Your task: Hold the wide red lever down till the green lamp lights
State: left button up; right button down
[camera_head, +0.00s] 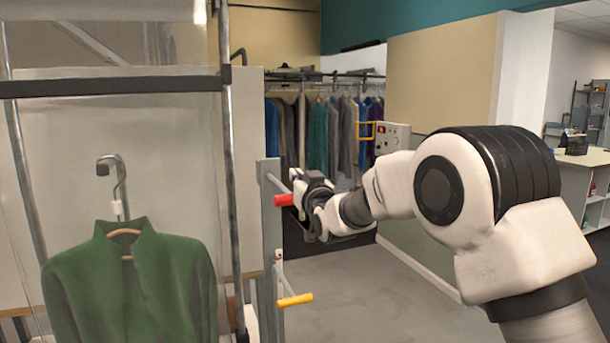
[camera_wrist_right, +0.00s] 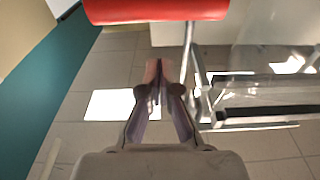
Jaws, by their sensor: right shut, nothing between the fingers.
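The red lever (camera_head: 284,200) sticks out to the right from a grey upright post. It also spans the top of the right wrist view (camera_wrist_right: 155,10) as a wide red bar. My right gripper (camera_head: 297,183) is at the lever's free end in the head view. In the right wrist view its fingers (camera_wrist_right: 158,85) are closed together and empty, with the red bar beyond them toward the top edge. I cannot tell whether they touch the lever. A grey box (camera_head: 393,138) on the back wall shows a small red-orange spot; no lit green lamp shows. My left gripper is out of view.
A yellow lever (camera_head: 295,300) sits lower on the same grey post (camera_head: 271,225). A green jacket (camera_head: 135,285) hangs at the left by a metal-framed clear panel. Several garments (camera_head: 340,130) hang on a rail behind. The grey floor (camera_head: 370,300) on the right is clear.

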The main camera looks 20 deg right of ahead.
jog(key=shift+w+r+p, duration=0.15)
jog(key=shift+w+p, duration=0.2)
jog(key=shift+w, duration=0.55)
pick_arm(q)
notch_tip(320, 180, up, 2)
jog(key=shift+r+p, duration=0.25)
jog(key=shift+p, duration=0.2)
pick_arm(e)
jog(key=f, duration=0.2)
jog(key=s+f, duration=0.1)
jog(key=f, duration=0.1)
jog(key=shift+s, duration=0.1)
